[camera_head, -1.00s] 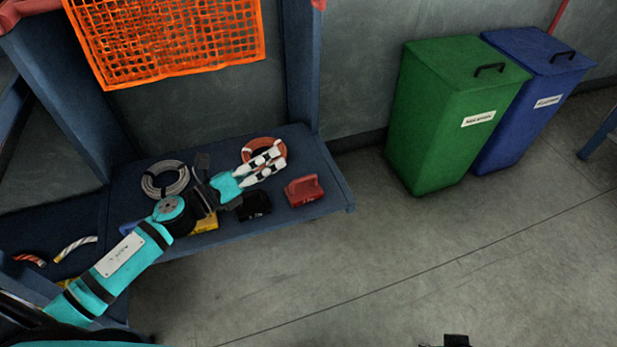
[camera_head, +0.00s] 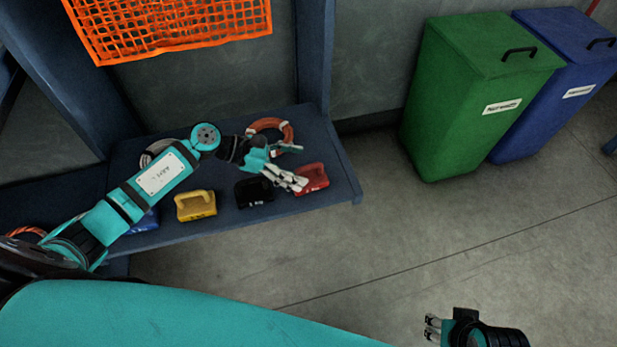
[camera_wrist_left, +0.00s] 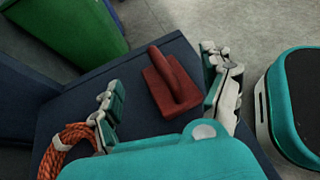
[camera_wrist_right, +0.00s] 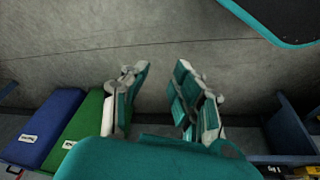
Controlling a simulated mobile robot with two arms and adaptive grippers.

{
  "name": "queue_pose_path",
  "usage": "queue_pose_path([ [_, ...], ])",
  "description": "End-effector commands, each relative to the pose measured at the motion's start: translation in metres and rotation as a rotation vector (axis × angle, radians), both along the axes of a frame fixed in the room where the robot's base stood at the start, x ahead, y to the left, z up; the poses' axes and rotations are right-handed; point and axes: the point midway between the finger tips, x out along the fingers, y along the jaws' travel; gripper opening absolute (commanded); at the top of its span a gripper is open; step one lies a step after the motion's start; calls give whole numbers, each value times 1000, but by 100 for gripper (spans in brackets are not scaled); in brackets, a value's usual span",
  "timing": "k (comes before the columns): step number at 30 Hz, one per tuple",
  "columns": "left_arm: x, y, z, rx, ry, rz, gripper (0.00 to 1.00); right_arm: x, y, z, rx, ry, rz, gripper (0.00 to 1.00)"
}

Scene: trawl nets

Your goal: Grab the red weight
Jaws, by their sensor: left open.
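The red weight (camera_head: 312,178), a block with a handle on top, sits on the blue shelf near its right end. My left gripper (camera_head: 300,165) is open, just left of the red weight in the head view, with one finger partly overlapping it. In the left wrist view the red weight (camera_wrist_left: 172,80) lies between and beyond the two spread fingers (camera_wrist_left: 165,100), its handle upright; I see no contact. My right gripper (camera_head: 432,328) is low at the right of the head view, away from the shelf. In the right wrist view its fingers (camera_wrist_right: 160,100) are apart and empty.
The blue shelf (camera_head: 340,190) also holds a black weight (camera_head: 254,192), a yellow weight (camera_head: 195,206), a blue weight (camera_head: 146,222) and an orange rope coil (camera_head: 285,128). A green bin (camera_head: 460,110) and a blue bin (camera_head: 540,110) stand to the right. Floor in front is clear.

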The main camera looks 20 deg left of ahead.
Motion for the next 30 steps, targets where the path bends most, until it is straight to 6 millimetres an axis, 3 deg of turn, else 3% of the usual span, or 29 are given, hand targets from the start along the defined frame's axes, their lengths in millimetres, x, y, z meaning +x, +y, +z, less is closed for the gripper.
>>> queue_pose_path([
  [13, 21, -40, -17, -5, 0, 1, 81, -4, -1, 6, -1, 2, -1, 27],
  [18, 28, -56, -27, -3, 1, 2, 81, -6, -1, 17, 1, -8, -1, 27],
  [26, 29, -59, -29, 0, 1, 2, 81, -9, -1, 22, 1, -8, -1, 27],
  [30, 29, -59, -29, -1, 1, 2, 67, -9, -2, 20, -1, -6, 0, 27],
])
